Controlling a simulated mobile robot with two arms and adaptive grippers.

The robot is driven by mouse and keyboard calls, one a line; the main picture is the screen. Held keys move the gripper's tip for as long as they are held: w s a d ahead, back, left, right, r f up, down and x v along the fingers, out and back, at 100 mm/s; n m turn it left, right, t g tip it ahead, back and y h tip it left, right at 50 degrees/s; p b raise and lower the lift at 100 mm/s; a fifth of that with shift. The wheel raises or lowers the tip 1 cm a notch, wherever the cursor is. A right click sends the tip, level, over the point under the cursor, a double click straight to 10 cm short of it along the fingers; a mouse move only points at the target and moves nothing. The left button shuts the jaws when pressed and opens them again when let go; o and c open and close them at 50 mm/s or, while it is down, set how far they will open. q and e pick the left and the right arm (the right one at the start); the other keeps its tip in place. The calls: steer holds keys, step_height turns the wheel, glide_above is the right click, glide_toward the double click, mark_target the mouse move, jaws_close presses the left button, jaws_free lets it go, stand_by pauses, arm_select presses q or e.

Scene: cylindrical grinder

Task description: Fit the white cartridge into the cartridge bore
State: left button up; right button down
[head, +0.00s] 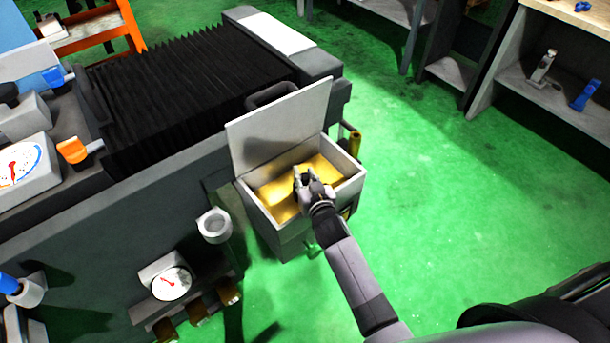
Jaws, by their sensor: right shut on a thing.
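My right gripper (305,180) reaches from the lower right over an open grey box (257,212) with a gold-yellow inside. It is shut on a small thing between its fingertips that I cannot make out. I cannot clearly pick out the white cartridge; the fingers may hide it. A pale round cup with an open top (214,225) is fixed to the machine's side, left of the box and apart from the gripper. I cannot tell whether this is the cartridge bore. My left gripper is not in view.
The box's raised lid (279,121) stands upright behind the gripper. The machine with black bellows (180,85) fills the left. A dial gauge (171,283) and brass-coloured fittings (228,291) sit low on its side. Green floor (440,190) to the right is clear. Shelves (555,100) stand at upper right.

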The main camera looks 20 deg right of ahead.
steer(key=shift+f, duration=0.1)
steer(key=c, duration=1.3)
jaws_free()
steer(key=shift+s+f, duration=0.1)
steer(key=shift+f, duration=0.1)
steer(key=shift+s, duration=0.6)
steer(key=v, duration=1)
steer(key=shift+s+r, duration=0.25)
steer(key=shift+r, duration=0.3)
steer(key=shift+a, duration=0.1)
